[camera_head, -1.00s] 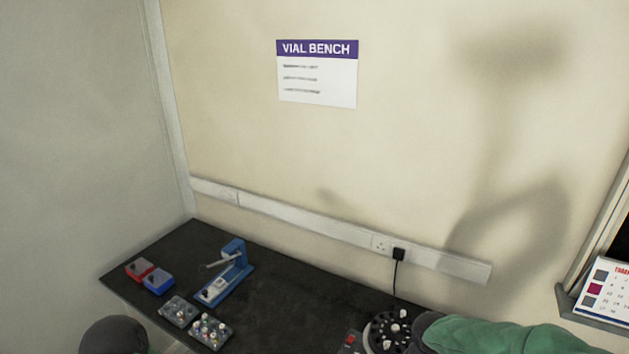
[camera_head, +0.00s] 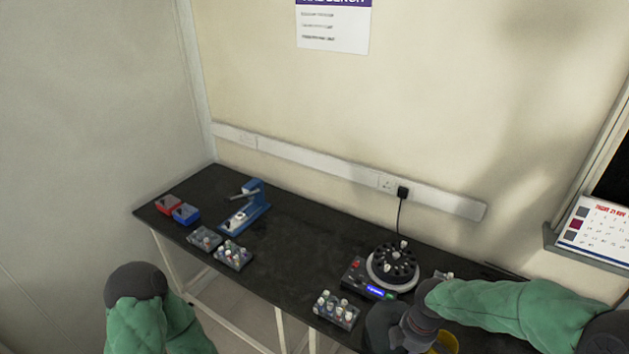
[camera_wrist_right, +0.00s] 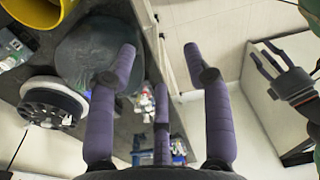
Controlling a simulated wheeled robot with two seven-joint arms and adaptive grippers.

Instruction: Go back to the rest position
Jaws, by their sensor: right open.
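My right gripper (camera_wrist_right: 160,58) is open in the right wrist view, its purple-grey fingers spread with nothing between them. In the head view my right arm's green sleeve (camera_head: 500,305) comes in from the right, and its dark wrist end is over the bench's front right part. My left arm (camera_head: 150,320) shows at the lower left, in front of the bench; its gripper is outside the head view.
The dark bench (camera_head: 300,238) holds red (camera_head: 168,205) and blue (camera_head: 186,213) boxes, a blue press (camera_head: 245,207), vial racks (camera_head: 233,255) (camera_head: 336,309) and a round rotor device (camera_head: 392,266). A yellow container (camera_head: 446,342) is partly hidden by my right arm. The bench middle is clear.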

